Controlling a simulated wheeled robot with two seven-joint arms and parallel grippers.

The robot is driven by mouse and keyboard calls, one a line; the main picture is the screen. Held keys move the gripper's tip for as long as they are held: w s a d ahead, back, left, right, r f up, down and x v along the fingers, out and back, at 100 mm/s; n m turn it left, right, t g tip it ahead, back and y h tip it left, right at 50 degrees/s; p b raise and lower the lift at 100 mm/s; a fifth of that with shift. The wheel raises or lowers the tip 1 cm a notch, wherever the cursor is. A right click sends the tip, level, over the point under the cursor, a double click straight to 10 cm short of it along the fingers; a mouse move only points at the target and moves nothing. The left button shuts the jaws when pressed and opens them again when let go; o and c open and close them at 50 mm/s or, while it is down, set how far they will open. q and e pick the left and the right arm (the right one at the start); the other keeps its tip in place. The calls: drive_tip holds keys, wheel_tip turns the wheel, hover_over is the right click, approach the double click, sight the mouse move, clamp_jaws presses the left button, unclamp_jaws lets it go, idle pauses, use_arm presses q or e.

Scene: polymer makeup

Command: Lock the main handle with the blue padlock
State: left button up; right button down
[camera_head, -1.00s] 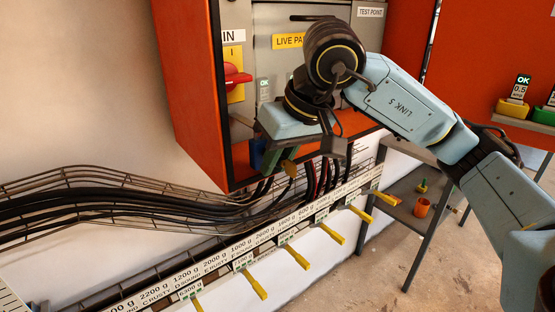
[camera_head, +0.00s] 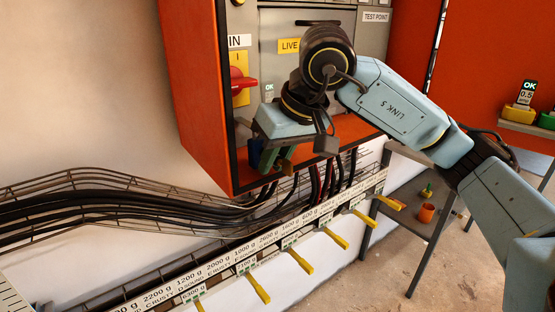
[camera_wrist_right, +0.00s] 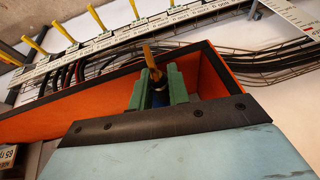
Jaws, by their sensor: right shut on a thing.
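The main handle (camera_head: 240,83) is a red rotary handle on a yellow plate inside the orange cabinet, at upper left centre of the head view. My right gripper (camera_head: 268,160) is below and a little right of it, apart from it, at the cabinet's lower opening. In the wrist view its green fingers (camera_wrist_right: 158,88) are shut on a small dark blue body, which I take for the blue padlock (camera_wrist_right: 159,98). A yellow-brown piece (camera_wrist_right: 151,60) sticks out beyond it. The padlock is mostly hidden by the fingers, and its shackle cannot be made out. My left gripper is out of view.
The orange cabinet wall (camera_head: 190,90) stands left of the handle. Black cables in a wire tray (camera_head: 120,185) run below. A labelled rail (camera_head: 235,258) with several yellow levers lies under it. A grey shelf with an orange cup (camera_head: 426,213) stands at right.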

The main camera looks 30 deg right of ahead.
drive_tip(key=shift+w, duration=0.85)
drive_tip(key=c, duration=1.3)
unclamp_jaws()
drive_tip(key=shift+w+a, duration=0.1)
drive_tip(key=shift+o, duration=0.2)
drive_tip(key=p+v, duration=0.1)
drive_tip(key=v, duration=1.2)
drive_tip(key=shift+r, duration=0.2)
